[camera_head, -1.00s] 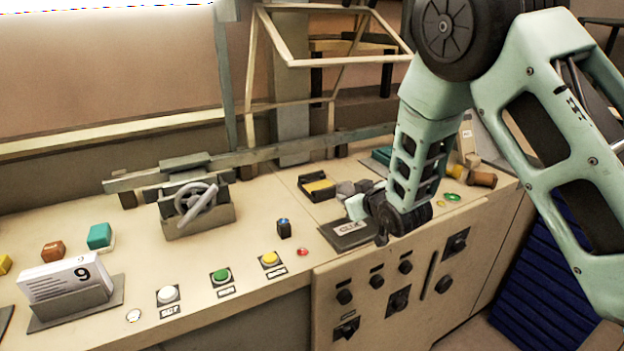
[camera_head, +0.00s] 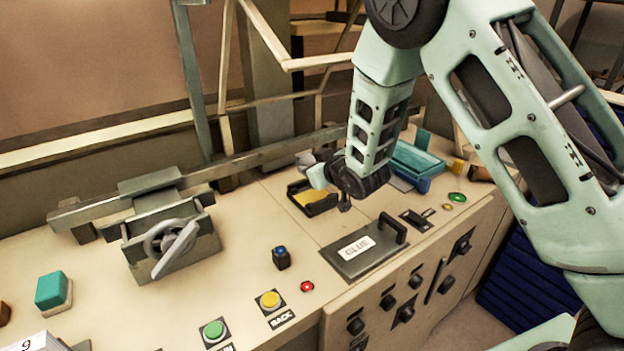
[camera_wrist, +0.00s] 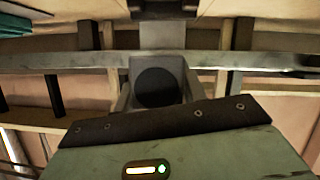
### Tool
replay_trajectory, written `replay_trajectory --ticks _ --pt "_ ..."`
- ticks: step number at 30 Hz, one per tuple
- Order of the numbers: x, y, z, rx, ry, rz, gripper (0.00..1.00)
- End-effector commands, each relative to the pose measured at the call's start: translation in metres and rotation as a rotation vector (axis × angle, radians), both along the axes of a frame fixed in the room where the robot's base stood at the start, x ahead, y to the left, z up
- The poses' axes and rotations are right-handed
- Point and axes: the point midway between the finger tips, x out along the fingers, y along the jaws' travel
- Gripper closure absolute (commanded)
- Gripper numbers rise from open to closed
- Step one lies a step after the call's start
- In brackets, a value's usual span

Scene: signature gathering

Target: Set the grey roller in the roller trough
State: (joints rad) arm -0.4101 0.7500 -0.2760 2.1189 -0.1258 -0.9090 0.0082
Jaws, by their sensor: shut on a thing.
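My gripper (camera_head: 312,166) is at the end of the green arm, behind and above a black tray with a yellow inside (camera_head: 313,198). It is shut on a grey thing (camera_head: 304,159), which looks like the grey roller; the wrist partly hides it. In the wrist view, a grey block with a dark round face (camera_wrist: 157,86) sits between the fingers. I cannot tell for sure which holder is the roller trough; the black and yellow tray is the closest trough-like one. I cannot tell whether the held thing touches it.
A GLUE plate with a handle (camera_head: 362,249) lies in front of the tray. A teal tray (camera_head: 418,158) is to the right. A metal bar and handwheel clamp (camera_head: 170,240) stand left. A small blue-topped black block (camera_head: 281,258) and buttons are nearer. The bench between clamp and tray is clear.

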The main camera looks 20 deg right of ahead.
Motion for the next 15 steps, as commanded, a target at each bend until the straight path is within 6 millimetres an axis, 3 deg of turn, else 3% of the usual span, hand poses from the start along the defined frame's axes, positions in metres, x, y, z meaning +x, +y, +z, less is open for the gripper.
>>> replay_trajectory --ticks 15 --pt "0.000 0.000 -0.047 -0.001 -0.001 0.001 0.88"
